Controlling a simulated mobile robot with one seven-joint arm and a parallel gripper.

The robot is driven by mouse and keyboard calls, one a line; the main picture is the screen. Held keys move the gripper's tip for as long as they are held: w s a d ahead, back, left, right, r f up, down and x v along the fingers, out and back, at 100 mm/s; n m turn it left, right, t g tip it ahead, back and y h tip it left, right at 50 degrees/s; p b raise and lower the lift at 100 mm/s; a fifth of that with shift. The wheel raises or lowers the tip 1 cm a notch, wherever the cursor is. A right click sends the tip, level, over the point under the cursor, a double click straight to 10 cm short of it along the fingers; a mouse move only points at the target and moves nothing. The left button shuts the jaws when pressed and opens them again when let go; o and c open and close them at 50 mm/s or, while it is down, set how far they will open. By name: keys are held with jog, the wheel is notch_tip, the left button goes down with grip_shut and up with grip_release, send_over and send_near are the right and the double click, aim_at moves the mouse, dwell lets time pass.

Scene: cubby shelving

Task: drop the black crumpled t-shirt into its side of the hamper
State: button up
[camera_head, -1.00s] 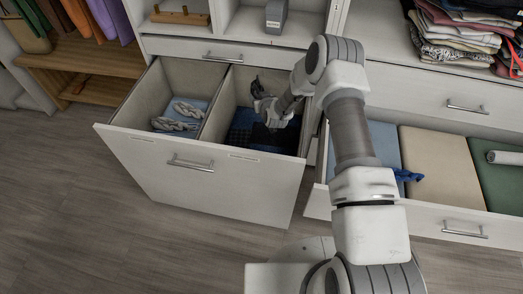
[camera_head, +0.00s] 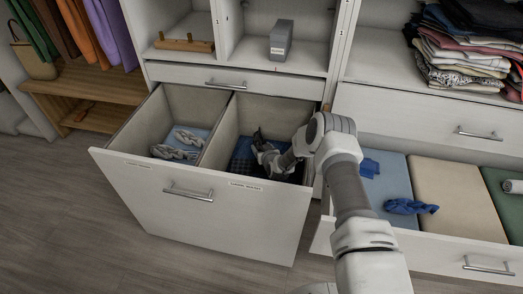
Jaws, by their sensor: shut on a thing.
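The hamper (camera_head: 150,206) is a pulled-out white drawer with two compartments and a small label on the front of each. My gripper (camera_head: 259,146) is inside the right compartment, shut on a black bunched cloth, the black t-shirt (camera_head: 257,137), of which only a small part shows. Dark blue checked cloth (camera_head: 241,158) lies at the bottom of that compartment. My arm hides its right part. The left compartment holds light rope-like pieces (camera_head: 178,148) on pale blue cloth. I cannot read the labels.
An open drawer (camera_head: 455,258) on the right holds blue, beige and green folded items and a crumpled blue cloth (camera_head: 408,206). Folded clothes (camera_head: 466,50) are stacked on the upper right shelf. A grey box (camera_head: 281,40) stands in a cubby. The floor at left is clear.

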jog(key=shift+f, duration=0.1)
jog(key=shift+f, duration=0.5)
jog(key=o, duration=1.4)
jog(key=shift+o, duration=0.2)
jog(key=shift+r, duration=0.15)
